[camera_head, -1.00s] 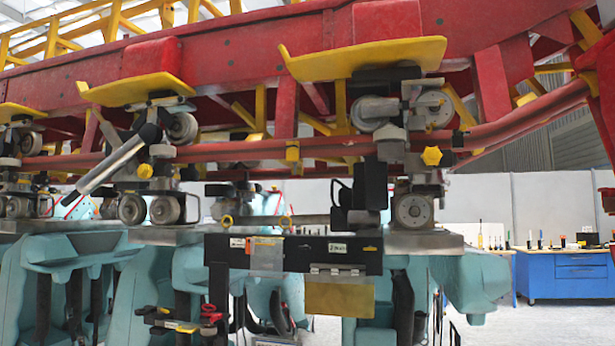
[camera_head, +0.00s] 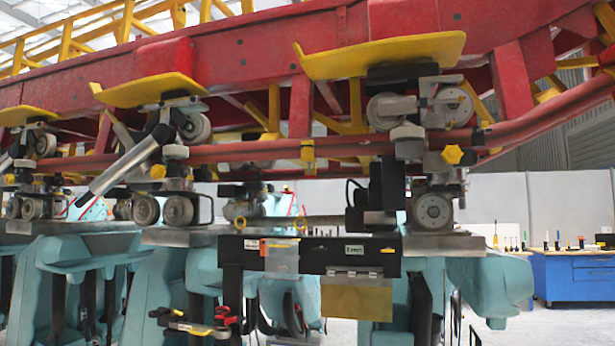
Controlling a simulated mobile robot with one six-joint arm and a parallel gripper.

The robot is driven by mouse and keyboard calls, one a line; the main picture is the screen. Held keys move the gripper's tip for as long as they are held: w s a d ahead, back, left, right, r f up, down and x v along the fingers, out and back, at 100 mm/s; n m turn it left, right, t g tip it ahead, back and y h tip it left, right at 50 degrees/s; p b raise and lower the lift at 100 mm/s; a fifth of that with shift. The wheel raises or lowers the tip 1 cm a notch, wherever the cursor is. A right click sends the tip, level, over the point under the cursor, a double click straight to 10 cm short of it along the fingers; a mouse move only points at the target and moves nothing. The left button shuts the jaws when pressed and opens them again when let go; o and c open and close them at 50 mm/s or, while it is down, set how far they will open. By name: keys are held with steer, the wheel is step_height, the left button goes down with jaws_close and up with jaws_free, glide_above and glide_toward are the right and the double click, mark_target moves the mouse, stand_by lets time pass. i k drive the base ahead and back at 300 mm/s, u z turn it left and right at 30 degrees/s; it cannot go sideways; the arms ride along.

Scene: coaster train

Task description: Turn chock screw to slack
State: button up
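No part labelled as the chock screw can be made out. A yellow star-shaped knob (camera_head: 453,154) sits beside the right-hand wheel assembly (camera_head: 432,208), just under the red rail (camera_head: 350,148). A second yellow knob (camera_head: 157,171) sits on the left wheel assembly (camera_head: 160,208), next to a tilted silver and black cylinder (camera_head: 125,163). A black block (camera_head: 385,190) stands upright by the right wheels. I cannot tell which knob, if either, is the chock screw, or how tight it is. My gripper is not in view.
A black labelled box (camera_head: 310,255) with a hanging brass plate (camera_head: 356,298) is below the wheels. Teal train seats (camera_head: 75,250) fill the lower left. Red-handled and yellow tools (camera_head: 200,325) are at the bottom. A blue cabinet (camera_head: 575,278) stands at the back right.

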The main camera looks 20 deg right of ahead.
mark_target(309, 176)
steer(key=u, duration=0.05)
steer(key=i, duration=1)
steer(key=z, duration=0.05)
